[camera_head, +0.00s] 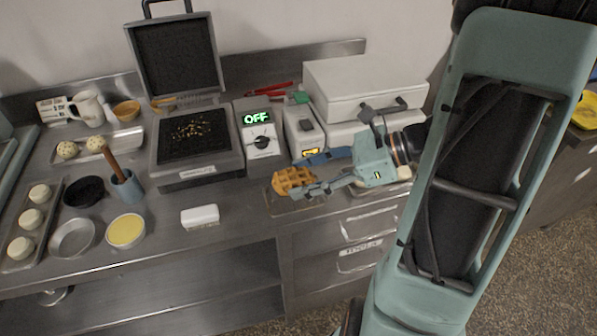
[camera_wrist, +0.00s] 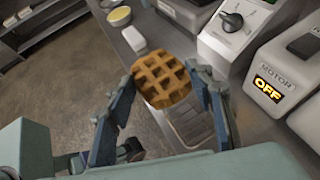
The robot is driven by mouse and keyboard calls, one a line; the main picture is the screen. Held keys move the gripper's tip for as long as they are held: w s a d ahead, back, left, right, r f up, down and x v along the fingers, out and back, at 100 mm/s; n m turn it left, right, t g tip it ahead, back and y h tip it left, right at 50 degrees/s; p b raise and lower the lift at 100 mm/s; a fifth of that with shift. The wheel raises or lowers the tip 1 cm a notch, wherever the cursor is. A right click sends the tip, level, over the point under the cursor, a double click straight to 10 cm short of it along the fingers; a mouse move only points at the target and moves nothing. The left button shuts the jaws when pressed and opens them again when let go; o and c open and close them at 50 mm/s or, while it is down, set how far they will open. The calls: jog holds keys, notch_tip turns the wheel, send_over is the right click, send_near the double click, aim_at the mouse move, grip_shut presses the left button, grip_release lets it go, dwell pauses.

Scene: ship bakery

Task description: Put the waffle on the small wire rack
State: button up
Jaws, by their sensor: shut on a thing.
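The waffle (camera_head: 294,181) is golden brown with a grid pattern. My gripper (camera_head: 308,177) is shut on it, and the wrist view shows the waffle (camera_wrist: 161,80) between the two blue fingers. The small wire rack (camera_head: 296,206) lies on the steel counter near its front edge, below the waffle in the head view. The waffle appears held above the rack; the exact gap cannot be told.
An open black griddle press (camera_head: 195,140) stands left, with a control box (camera_head: 258,138) reading OFF beside it. A motor box (camera_head: 304,131) and a closed white press (camera_head: 362,85) stand behind my gripper.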

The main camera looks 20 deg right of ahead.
aim_at(306, 177)
jog(key=w+f, duration=0.1)
jog(key=w+d+f, duration=0.1)
jog(key=f, duration=0.1)
jog(key=shift+w+f, duration=0.15)
jog(key=shift+w, duration=0.1)
jog(key=shift+w+f+b, duration=0.15)
jog(key=shift+f+b, duration=0.25)
jog(key=shift+f, duration=1.25)
jog(key=shift+f, duration=0.15)
jog(key=o, duration=1.2)
jog(key=shift+c, duration=0.2)
jog(key=shift+r, duration=0.2)
jog(key=v, duration=1.2)
